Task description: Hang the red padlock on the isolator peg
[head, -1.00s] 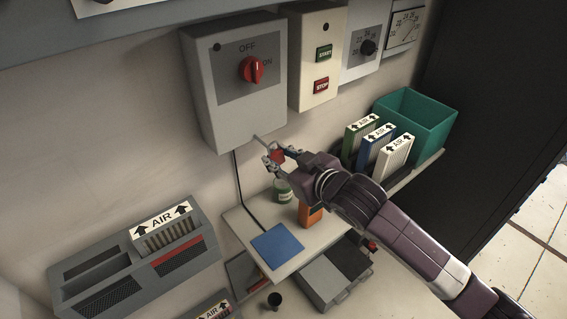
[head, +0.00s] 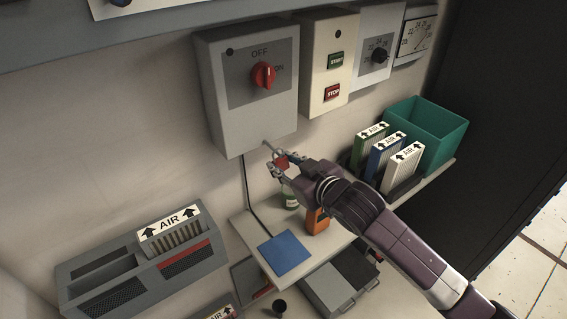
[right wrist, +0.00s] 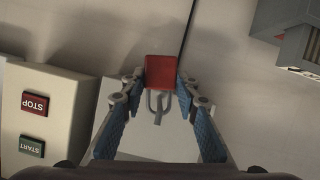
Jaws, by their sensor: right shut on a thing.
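The red padlock (head: 282,161) is held between the fingertips of my right gripper (head: 273,163), just below the grey isolator box (head: 250,112) with its red switch (head: 263,75). A short grey peg (head: 266,144) sticks out at the box's lower edge, close to the padlock. In the right wrist view the padlock's red body (right wrist: 161,72) sits between the two blue-padded fingers of the right gripper (right wrist: 160,80), its grey shackle toward the palm. I cannot tell whether the shackle is around the peg. My left gripper is not in view.
A START/STOP box (head: 331,62) hangs right of the isolator. Below is a shelf (head: 250,226) with a blue pad (head: 286,254), an orange device (head: 316,221) and a green-labelled jar (head: 289,197). Filters and a teal bin (head: 428,130) stand at right.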

